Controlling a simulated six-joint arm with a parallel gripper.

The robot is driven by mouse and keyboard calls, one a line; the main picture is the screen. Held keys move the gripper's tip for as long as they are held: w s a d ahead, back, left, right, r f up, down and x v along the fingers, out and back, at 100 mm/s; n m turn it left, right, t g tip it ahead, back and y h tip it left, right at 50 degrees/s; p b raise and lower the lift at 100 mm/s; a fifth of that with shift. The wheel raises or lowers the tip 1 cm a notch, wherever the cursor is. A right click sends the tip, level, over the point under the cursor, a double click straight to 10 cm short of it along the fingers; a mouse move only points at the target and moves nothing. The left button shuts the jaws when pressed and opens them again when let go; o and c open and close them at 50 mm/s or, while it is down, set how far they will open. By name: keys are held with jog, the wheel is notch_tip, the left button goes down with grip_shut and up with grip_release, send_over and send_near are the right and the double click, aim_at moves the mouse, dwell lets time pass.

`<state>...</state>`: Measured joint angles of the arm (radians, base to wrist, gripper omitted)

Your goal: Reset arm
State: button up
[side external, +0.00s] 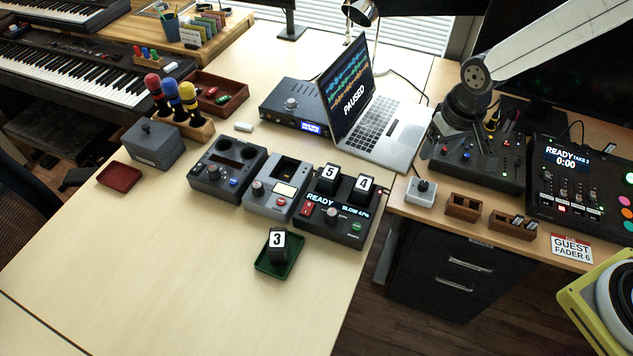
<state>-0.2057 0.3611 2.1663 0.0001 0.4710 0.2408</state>
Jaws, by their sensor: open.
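My arm reaches in from the top right, and its dark wrist hangs over the right-hand desk beside the laptop (386,133). My gripper (428,150) is at the lower left of the wrist, close to the laptop's right edge in the picture. It is open, and nothing shows between its fingers. Its fingertips are small and dark here, so their exact height above the desk cannot be told. A black block marked 3 (278,246) stands in a green tray (291,268). Blocks marked 5 (328,177) and 4 (362,188) stand in a device (350,229) reading READY.
Grey devices (228,174) (276,188) stand left of it. A red tray (119,176), grey box (153,145) and colored microphones (171,96) are farther left. A mixer (478,160) and control panel (580,185) crowd the right desk. The pale table's front is clear.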

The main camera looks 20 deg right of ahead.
jog(key=s+d+r+t, duration=0.1)
jog(key=s+d+r, duration=0.1)
jog(key=s+d, duration=0.6)
jog(key=shift+s+r, duration=0.3)
jog(key=shift+s, duration=0.5)
